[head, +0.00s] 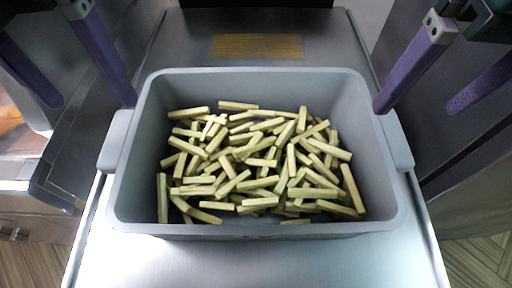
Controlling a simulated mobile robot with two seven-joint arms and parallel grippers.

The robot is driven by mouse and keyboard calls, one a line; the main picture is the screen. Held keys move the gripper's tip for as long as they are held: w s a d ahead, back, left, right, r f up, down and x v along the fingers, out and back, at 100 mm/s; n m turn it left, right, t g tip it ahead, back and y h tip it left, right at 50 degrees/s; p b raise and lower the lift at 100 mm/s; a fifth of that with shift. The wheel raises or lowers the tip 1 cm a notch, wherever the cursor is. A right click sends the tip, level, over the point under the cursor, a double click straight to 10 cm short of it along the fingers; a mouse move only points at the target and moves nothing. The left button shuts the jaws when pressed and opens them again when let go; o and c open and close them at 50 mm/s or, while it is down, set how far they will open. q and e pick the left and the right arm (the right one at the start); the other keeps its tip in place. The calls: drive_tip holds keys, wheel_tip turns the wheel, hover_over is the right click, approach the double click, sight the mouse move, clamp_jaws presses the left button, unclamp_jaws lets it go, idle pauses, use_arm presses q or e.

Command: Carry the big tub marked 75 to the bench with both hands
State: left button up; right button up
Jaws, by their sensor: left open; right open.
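A big grey tub (258,229) full of pale cut fries (255,160) stands upright on a metal surface in the middle of the head view. It has a grey side handle at the left (114,140) and another at the right (396,139). No 75 mark shows on the sides I can see. My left gripper (88,100) is open, its purple fingers at the tub's upper left, one close to the left handle. My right gripper (424,106) is open, one purple finger just by the tub's right wall above the right handle. I cannot tell whether either touches.
The metal counter (262,264) under the tub has bare room in front. A brown slatted patch (256,46) lies behind the tub. Dark metal units stand close on both sides. Wood-look floor (478,262) shows at the lower corners.

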sight(121, 135)
use_arm(q)
wheel_tip(121, 135, down, 9)
drive_tip(key=shift+r, duration=0.1)
use_arm(e)
drive_tip(key=f, duration=0.3)
drive_tip(key=w+f, duration=0.1)
drive_tip(key=f, duration=0.4)
drive_tip(key=shift+w+f, duration=0.15)
drive_tip(key=shift+f, duration=0.25)
use_arm(q)
clamp_jaws()
use_arm(e)
clamp_jaws()
use_arm(q)
drive_tip(key=shift+d, duration=0.1)
